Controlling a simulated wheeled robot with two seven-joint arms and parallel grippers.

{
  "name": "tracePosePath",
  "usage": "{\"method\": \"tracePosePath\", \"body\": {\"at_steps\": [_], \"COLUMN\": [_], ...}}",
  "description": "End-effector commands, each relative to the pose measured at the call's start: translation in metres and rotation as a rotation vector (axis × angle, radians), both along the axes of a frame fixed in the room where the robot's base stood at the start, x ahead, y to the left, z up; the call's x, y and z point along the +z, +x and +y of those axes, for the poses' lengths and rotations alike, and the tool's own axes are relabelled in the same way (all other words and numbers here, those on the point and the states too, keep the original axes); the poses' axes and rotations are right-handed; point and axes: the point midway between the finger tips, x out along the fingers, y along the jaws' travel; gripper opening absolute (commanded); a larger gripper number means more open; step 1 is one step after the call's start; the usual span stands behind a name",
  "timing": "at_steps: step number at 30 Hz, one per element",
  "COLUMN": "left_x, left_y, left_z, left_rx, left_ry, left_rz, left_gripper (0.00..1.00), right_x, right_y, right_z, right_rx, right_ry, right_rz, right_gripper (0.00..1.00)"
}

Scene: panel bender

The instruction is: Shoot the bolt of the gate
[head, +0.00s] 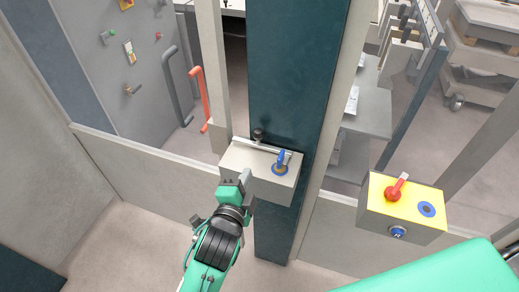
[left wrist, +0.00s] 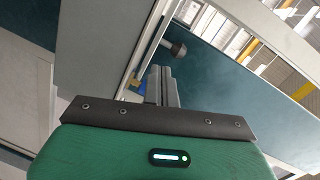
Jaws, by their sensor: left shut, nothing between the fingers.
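The gate bolt shows in the head view as a pale bar with a dark round knob (head: 259,134) at the back edge of a grey lock box (head: 248,160). The box sits against a dark teal post. A blue key-like handle (head: 281,158) stands on the box's right part. My left gripper (head: 247,181) is at the box's front left side, shut and empty. In the left wrist view its fingertips (left wrist: 162,72) are close together, below and left of the knob (left wrist: 178,49), apart from it in the picture. I cannot tell whether the fingers touch the box. My right gripper is out of view.
A yellow-topped control box (head: 405,205) with a red switch and blue button is at the right. Low grey panels (head: 130,170) flank the teal post (head: 290,75). Red (head: 202,98) and grey (head: 176,90) handles are behind the left panel. The floor at lower left is clear.

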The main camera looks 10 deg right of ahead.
Motion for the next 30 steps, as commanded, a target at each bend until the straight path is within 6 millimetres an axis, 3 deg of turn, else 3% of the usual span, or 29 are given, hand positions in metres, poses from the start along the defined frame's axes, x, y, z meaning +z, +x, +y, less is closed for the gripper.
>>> {"method": "tracePosePath", "body": {"at_steps": [1,5,17,23,30], "left_x": [0.014,0.032,0.034,0.035,0.034], "left_y": [-0.001,-0.005,-0.005,0.012,0.047], "left_z": [-0.008,-0.019,-0.021,-0.031,-0.053], "left_rx": [-0.020,-0.046,-0.051,-0.051,-0.051], "left_ry": [0.013,0.041,0.046,0.046,0.046], "left_rz": [-0.050,-0.124,-0.136,-0.134,-0.134], "left_gripper": [0.00,0.00,0.00,0.00,0.00], "right_x": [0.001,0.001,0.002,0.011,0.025], "right_y": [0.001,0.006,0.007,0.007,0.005], "right_z": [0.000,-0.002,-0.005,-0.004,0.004], "right_rx": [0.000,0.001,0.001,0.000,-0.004], "right_ry": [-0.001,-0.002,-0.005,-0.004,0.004], "right_rz": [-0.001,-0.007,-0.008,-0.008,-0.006], "right_gripper": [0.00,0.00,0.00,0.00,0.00]}}
